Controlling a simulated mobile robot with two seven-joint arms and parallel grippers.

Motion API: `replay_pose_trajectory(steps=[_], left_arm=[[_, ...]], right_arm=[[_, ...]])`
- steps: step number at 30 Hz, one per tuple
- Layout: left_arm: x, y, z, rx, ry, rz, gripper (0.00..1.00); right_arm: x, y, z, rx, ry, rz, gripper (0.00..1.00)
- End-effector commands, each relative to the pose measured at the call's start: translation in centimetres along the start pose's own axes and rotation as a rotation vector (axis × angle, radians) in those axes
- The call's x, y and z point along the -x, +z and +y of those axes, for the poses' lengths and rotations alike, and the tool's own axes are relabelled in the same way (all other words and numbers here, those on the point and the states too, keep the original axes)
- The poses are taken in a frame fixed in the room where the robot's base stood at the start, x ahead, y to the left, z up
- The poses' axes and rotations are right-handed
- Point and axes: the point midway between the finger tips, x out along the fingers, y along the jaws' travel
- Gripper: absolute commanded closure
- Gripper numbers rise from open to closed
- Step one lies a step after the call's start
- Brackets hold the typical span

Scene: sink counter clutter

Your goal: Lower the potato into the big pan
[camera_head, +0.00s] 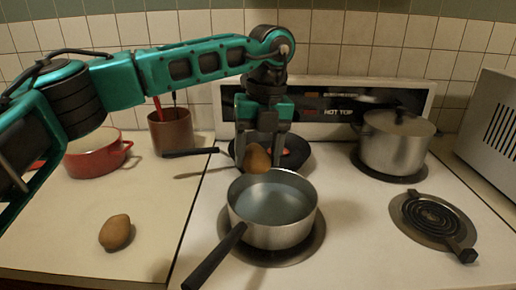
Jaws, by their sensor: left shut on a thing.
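My left gripper (259,150) reaches down from above and is shut on a brown potato (257,159). The potato hangs just above and behind the back rim of a steel saucepan (272,235) in the picture; the exact height is hard to tell. The saucepan seems to hold water, sits on the front burner, and its black handle points to the lower left. A dark frying pan (297,152) with a reddish centre stands behind, partly hidden by the gripper. A second potato (115,232) lies on the left counter. My right gripper is not in view.
A lidded steel pot (396,143) stands on the back right burner. A red pot (95,158) and a brown utensil holder (171,133) stand at the back left. The left counter's front is mostly clear.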

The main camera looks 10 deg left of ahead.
Motion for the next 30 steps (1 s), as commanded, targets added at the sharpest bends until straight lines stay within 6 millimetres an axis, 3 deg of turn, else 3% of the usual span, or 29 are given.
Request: replay_pose_trajectory(steps=[30], left_arm=[[-5.2,0.0,-0.5,0.001,0.0,0.0,0.74]], right_arm=[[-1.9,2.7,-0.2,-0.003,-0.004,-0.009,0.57]])
